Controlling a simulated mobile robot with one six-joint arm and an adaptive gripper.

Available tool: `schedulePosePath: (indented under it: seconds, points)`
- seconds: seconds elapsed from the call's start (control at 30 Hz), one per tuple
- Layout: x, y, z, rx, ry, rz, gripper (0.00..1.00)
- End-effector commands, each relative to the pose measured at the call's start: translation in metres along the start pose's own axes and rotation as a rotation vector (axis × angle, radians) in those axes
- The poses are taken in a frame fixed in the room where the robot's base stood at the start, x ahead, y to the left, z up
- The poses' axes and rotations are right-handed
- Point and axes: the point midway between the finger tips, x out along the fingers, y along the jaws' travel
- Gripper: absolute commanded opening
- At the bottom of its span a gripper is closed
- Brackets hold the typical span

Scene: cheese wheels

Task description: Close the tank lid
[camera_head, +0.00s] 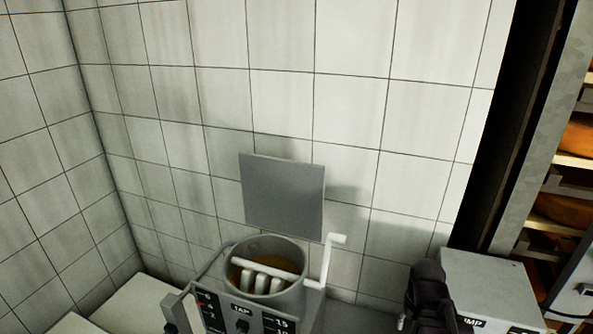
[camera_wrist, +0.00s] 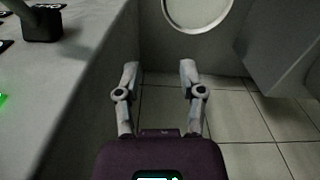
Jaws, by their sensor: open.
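The tank (camera_head: 268,249) is a round grey vessel at the bottom middle of the head view, with brownish content and a pale paddle-like bar across its mouth. A flat square grey plate, which looks like the tank lid (camera_head: 283,195), stands upright behind it, so the mouth is uncovered. A white cranked handle (camera_head: 328,262) rises at the tank's right. My gripper (camera_wrist: 159,72) is open and empty in the wrist view, its two fingers apart above a tiled floor. Its fingers cannot be made out in the head view, so its distance from the lid is unclear.
A control panel (camera_head: 242,313) labelled TAP with black knobs is in front of the tank. A pale box (camera_head: 490,283) stands at right, near shelves with orange wheels (camera_head: 577,138). The wrist view shows a grey surface (camera_wrist: 75,100) at left and a pale ring (camera_wrist: 197,27) ahead.

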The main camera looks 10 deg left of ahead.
Motion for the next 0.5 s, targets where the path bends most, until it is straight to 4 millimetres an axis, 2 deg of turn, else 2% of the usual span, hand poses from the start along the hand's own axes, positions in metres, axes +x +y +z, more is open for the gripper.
schedulePosePath:
  seconds: [0.2, 0.37, 0.5]
  points:
    - [0.0, -0.01, -0.007, 0.03, 0.003, -0.051, 0.51]
    - [-0.002, -0.039, -0.021, 0.1, 0.002, -0.165, 0.51]
    - [-0.008, -0.07, -0.039, 0.198, -0.016, -0.321, 0.51]
